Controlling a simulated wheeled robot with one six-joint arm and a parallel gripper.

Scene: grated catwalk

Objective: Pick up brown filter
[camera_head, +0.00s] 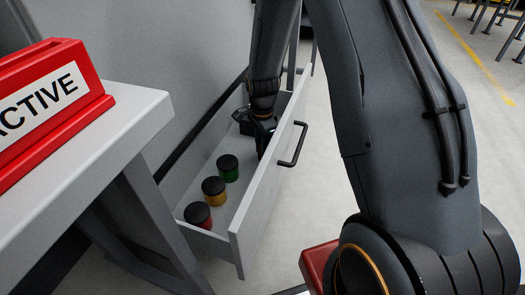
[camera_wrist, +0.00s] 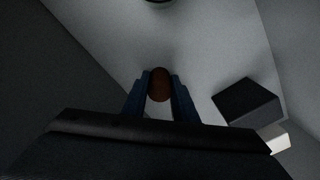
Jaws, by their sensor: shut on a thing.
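The brown filter (camera_wrist: 159,85) shows in the wrist view as a reddish-brown rounded piece between the two fingers. My gripper (camera_wrist: 160,86) is shut on it, with one finger touching each side. In the head view my gripper (camera_head: 265,122) reaches down into the far part of an open grey drawer (camera_head: 262,190). The filter is hidden there behind the arm and the gripper. I cannot tell whether the filter still rests on the drawer floor.
Three black-capped jars stand in the drawer: green (camera_head: 228,168), yellow (camera_head: 214,190) and red (camera_head: 198,215). A dark block (camera_wrist: 246,102) lies right of the gripper in the wrist view. The drawer has a black handle (camera_head: 294,146). A red sign (camera_head: 45,105) stands on a grey table (camera_head: 90,150).

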